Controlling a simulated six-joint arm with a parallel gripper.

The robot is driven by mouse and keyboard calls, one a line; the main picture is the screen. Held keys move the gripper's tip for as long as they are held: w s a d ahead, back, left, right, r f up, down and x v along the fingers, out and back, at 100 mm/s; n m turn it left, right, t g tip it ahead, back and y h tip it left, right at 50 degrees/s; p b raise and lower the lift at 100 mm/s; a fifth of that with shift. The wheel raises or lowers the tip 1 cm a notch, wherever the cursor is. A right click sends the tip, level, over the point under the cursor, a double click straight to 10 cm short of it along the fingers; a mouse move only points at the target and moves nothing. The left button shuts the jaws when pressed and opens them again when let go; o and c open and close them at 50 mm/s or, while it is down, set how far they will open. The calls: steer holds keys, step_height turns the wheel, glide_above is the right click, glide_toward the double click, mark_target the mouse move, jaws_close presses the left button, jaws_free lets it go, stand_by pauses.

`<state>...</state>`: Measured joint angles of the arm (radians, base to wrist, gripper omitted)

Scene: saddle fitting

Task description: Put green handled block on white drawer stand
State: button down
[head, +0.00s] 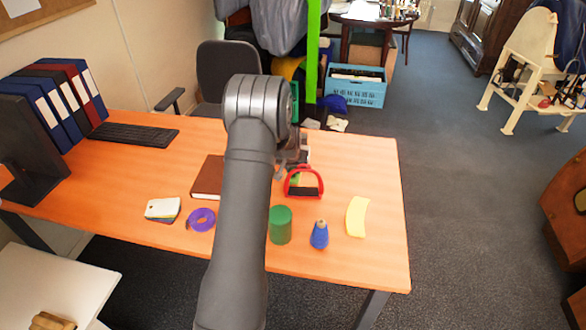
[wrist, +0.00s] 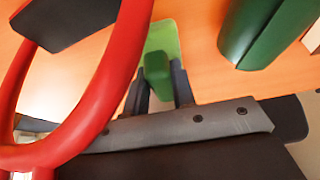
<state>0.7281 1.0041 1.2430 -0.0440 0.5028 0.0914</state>
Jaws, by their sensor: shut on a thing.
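The green handled block (wrist: 162,38) is in the wrist view, with a light green flat base and a darker green handle. My gripper (wrist: 158,88) is shut on the handle, one dark finger on each side. Whether the base touches the desk is unclear. In the head view my gripper (head: 294,160) is over the right part of the desk, mostly behind my arm; the block is largely hidden there. A white stand (head: 55,272), seemingly the white drawer stand, is at the lower left of the head view, with a tan object on top. Its drawers are not visible.
A red stirrup (head: 305,183) stands close to my gripper and looms in the wrist view (wrist: 112,85). A green cylinder (head: 280,225), blue cone (head: 319,235), yellow curved piece (head: 356,216), purple ring (head: 201,219) and brown book (head: 208,177) are on the orange desk (head: 372,160).

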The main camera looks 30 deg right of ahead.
steer(key=shift+f, duration=0.15)
steer(key=c, duration=1.2)
jaws_free()
steer(key=v, duration=1.1)
steer(key=shift+o, duration=0.2)
steer(key=shift+r, duration=0.4)
steer(key=o, duration=0.5)
steer(key=shift+s+a+r, duration=0.1)
steer(key=shift+s+r, duration=0.05)
steer(key=shift+r, duration=0.05)
